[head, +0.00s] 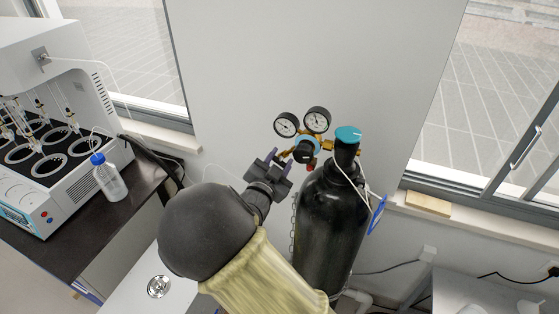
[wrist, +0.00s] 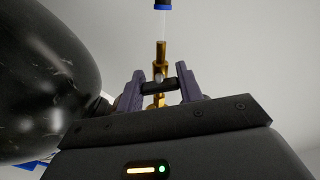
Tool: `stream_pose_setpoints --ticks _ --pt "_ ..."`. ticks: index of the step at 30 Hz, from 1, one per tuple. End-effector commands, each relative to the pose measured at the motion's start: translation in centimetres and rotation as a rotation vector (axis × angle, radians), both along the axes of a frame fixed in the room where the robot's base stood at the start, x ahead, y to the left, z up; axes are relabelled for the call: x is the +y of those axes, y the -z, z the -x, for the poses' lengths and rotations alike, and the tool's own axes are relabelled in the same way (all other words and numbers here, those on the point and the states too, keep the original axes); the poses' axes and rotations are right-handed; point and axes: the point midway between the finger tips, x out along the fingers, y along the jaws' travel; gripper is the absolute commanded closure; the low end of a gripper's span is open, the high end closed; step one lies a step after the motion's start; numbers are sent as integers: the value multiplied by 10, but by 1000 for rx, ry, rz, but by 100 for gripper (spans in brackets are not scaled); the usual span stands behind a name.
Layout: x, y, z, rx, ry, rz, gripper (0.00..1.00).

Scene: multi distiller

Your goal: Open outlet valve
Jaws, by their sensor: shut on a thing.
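A pressure regulator with two round gauges (head: 301,121) and brass fittings sits at the top of a black gas cylinder (head: 328,228). My gripper (head: 274,166) is at the regulator's left side, beside its black knob (head: 303,152). In the wrist view, my gripper (wrist: 161,87) is shut on a small dark bar on the brass outlet fitting (wrist: 161,56). This bar appears to be the outlet valve handle (wrist: 156,88). The fingers hide part of the valve, and its turn angle cannot be told.
The cylinder also bulks dark at the left of the wrist view (wrist: 45,75), close to my gripper. A white machine (head: 62,120) and a capped bottle (head: 108,178) stand on a dark bench (head: 95,228) at left. A wall is behind the regulator.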

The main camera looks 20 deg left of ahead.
Motion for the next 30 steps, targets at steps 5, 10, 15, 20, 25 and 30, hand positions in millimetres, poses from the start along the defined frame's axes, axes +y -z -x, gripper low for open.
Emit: stream_pose_setpoints --ticks 5,10,15,20,25,30 --pt "0 0 0 11 0 122 86" --pt "0 0 0 18 0 211 86" --pt "0 0 0 22 0 260 86" --pt "0 0 0 23 0 271 86" --pt "0 0 0 22 -1 271 86" --pt "0 0 0 22 -1 271 48"
